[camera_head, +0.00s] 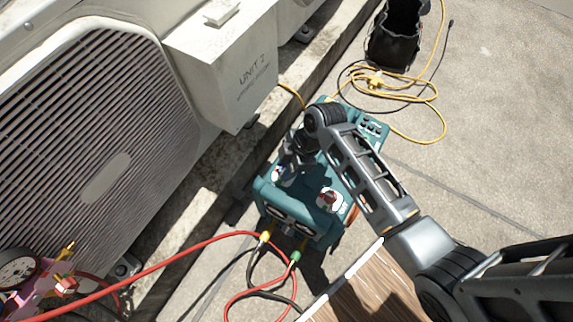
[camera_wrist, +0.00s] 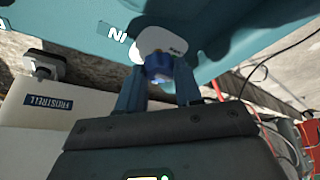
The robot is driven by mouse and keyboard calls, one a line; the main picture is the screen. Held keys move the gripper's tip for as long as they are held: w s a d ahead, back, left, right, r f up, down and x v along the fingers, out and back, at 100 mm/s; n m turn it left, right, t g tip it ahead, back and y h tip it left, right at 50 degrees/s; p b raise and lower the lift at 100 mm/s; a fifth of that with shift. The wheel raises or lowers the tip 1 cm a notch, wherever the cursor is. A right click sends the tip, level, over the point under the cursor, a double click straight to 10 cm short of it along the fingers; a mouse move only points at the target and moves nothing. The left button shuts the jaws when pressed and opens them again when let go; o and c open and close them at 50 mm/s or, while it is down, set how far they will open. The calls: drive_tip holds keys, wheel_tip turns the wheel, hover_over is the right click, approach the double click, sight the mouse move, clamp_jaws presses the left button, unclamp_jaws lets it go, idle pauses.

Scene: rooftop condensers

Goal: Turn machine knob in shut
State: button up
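The teal machine (camera_head: 325,228) stands on the concrete, with hoses at its near end. In the wrist view its teal side (camera_wrist: 230,45) fills the top, with a label reading "IN" upside down. A blue knob (camera_wrist: 158,66) sits there on a white plate (camera_wrist: 165,38). My gripper (camera_wrist: 159,78) has its two fingers apart, one on each side of the blue knob. I cannot tell whether they touch it. In the head view my wrist (camera_head: 300,150) is over the machine and hides the knob. A red knob (camera_head: 330,199) shows to its right.
A large grilled condenser (camera_head: 90,140) and the Unit 2 box (camera_head: 235,75) stand at the left. Red hose (camera_head: 170,255) runs across the front. A black bag (camera_head: 395,35) and yellow cord (camera_head: 425,100) lie behind. Concrete at the right is clear.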

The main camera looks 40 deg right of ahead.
drive_tip(key=c, duration=0.5)
drive_tip(key=shift+r+p, duration=0.1)
drive_tip(key=shift+p, duration=0.25)
drive_tip(key=m+p, duration=0.2)
drive_tip(key=p, duration=0.1)
drive_tip(key=shift+s+r+m+t+h, duration=0.15)
drive_tip(key=shift+m+t+h, duration=0.15)
drive_tip(key=shift+m+t, duration=0.1)
drive_tip(key=m+t+h+p, duration=0.1)
drive_tip(key=m+p, duration=0.3)
drive_tip(key=shift+a+m, duration=0.15)
drive_tip(key=shift+m, duration=0.15)
drive_tip(key=m+h+p, duration=0.2)
drive_tip(key=m+p, duration=0.1)
drive_tip(key=m, duration=0.1)
drive_tip(key=shift+a+m, duration=0.1)
drive_tip(key=shift+m, duration=0.2)
drive_tip(key=m, duration=0.1)
drive_tip(key=m+h, duration=0.1)
drive_tip(key=m, duration=0.1)
drive_tip(key=m+h, duration=0.1)
drive_tip(key=m, duration=0.1)
drive_tip(key=shift+a+f+p, duration=0.15)
drive_tip(key=shift+f+p, duration=0.1)
drive_tip(key=shift+p, duration=0.05)
drive_tip(key=shift+m, duration=0.3)
